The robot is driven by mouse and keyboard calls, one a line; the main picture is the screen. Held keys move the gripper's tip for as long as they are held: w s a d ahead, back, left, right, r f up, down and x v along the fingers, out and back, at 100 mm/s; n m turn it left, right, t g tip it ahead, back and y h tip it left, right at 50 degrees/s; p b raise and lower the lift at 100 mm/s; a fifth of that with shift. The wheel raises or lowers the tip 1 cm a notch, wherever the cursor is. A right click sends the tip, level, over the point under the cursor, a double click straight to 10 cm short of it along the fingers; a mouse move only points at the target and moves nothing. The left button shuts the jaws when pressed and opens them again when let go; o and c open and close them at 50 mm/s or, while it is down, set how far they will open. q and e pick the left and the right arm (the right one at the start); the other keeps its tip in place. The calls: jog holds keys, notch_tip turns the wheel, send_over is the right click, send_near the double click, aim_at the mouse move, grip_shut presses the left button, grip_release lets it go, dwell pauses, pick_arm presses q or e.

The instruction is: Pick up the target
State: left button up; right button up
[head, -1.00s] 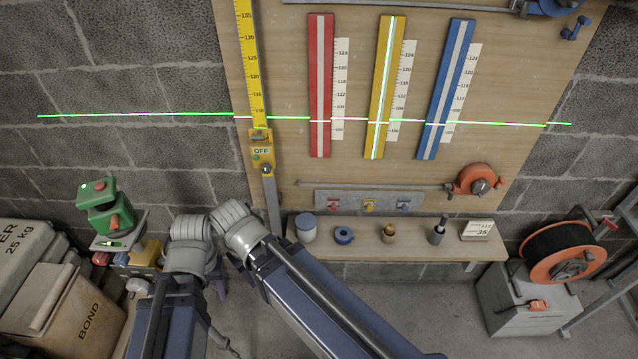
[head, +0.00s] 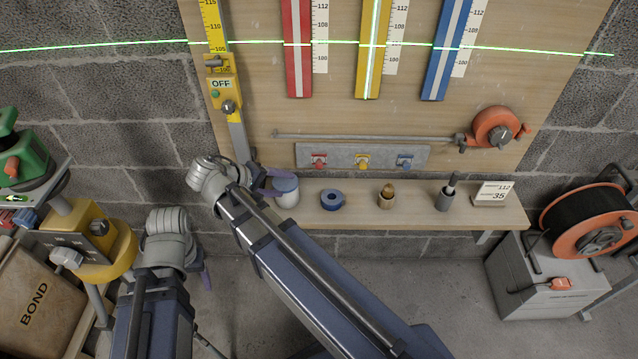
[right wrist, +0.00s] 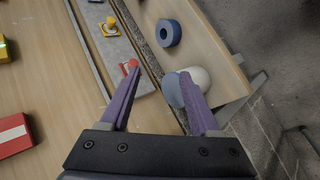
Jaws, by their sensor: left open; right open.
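No object is plainly marked as the target, so I cannot tell which one it is. A white jar with a blue-grey lid (head: 287,198) stands at the left end of the wall shelf. My right gripper (head: 288,183) is open at the jar, its purple fingers near the lid. In the right wrist view the open fingers (right wrist: 158,72) are empty in the middle; the right finger overlaps the jar (right wrist: 200,78), and contact is unclear. My left gripper (head: 206,280) hangs low at the left, mostly hidden behind its arm.
The shelf (head: 360,217) also holds a blue tape roll (head: 333,199), a brass piece (head: 387,197), a grey holder (head: 447,197) and a number card (head: 494,194). Above is a clip strip (head: 390,150). A yellow post-mounted device (head: 80,235) stands left; an orange cable reel (head: 590,225) stands right.

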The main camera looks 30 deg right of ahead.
aim_at(318, 168)
jog(key=w+d+f+h+b, duration=0.1)
jog(key=d+b, duration=0.1)
jog(key=b, duration=0.1)
jog(key=w+d+f+m+h+b, duration=0.1)
jog(key=w+d+f+h+b, duration=0.1)
jog(key=b, duration=0.1)
jog(key=w+d+f+h+b, duration=0.1)
jog(key=d+b, duration=0.1)
jog(key=b, duration=0.1)
jog(key=shift+w+d+f+m+h+b, duration=0.25)
jog(key=shift+w+m+h+b, duration=0.05)
jog(key=shift+m+h+b, duration=0.1)
jog(key=shift+w+d+r+h+b, duration=0.2)
jog(key=shift+d+h+b, duration=0.2)
jog(key=shift+b, duration=0.1)
pick_arm(q)
notch_tip(318, 168, down, 14)
jog(key=shift+r, duration=0.2)
pick_arm(e)
jog(key=shift+b+x, duration=0.65)
jog(key=shift+x, duration=3.2)
pick_arm(q)
jog(key=shift+f, duration=0.7)
pick_arm(e)
jog(key=shift+r, duration=0.1)
jog(key=shift+c, duration=0.2)
grip_shut()
